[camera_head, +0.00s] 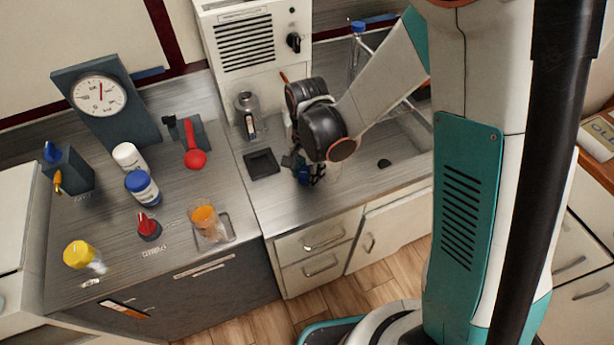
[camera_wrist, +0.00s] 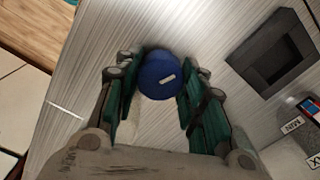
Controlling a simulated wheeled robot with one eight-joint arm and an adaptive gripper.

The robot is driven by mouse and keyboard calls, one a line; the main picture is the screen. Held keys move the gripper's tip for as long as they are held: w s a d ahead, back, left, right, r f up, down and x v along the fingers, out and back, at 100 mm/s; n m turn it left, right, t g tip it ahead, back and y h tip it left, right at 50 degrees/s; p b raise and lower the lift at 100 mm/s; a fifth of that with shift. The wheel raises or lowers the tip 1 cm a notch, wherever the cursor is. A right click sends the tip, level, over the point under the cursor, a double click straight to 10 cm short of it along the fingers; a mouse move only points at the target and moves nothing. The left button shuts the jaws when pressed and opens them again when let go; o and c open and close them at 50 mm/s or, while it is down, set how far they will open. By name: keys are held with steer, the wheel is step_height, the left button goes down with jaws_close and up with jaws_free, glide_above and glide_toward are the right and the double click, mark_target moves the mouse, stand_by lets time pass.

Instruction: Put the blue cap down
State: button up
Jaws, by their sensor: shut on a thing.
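The blue cap (camera_wrist: 160,76) is round and dark blue with a small pale mark on top. It sits between the green pads of my gripper (camera_wrist: 157,92) in the wrist view, and the gripper is shut on it. In the head view my gripper (camera_head: 306,171) points down over the grey counter, just right of a black square tray (camera_head: 261,163). The cap (camera_head: 319,173) is partly hidden there by the fingers. The tray, also in the wrist view (camera_wrist: 238,62), looks empty and lies apart from the cap. I cannot tell whether the cap touches the counter.
A grey flask-like thing (camera_head: 246,112) stands behind the tray. On the left counter (camera_head: 115,225) stand a blue-lidded jar (camera_head: 142,187), a white-lidded jar (camera_head: 129,157), a red item (camera_head: 148,227) and an orange cup (camera_head: 205,218). Bare counter lies in front of the tray.

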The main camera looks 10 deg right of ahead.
mark_target(307, 172)
steer(key=shift+f, duration=0.35)
steer(key=shift+f, duration=0.1)
steer(key=o, duration=1)
step_height(307, 172, up, 12)
steer(key=p, duration=0.3)
steer(key=shift+r+p, duration=0.2)
steer(key=shift+p, duration=0.15)
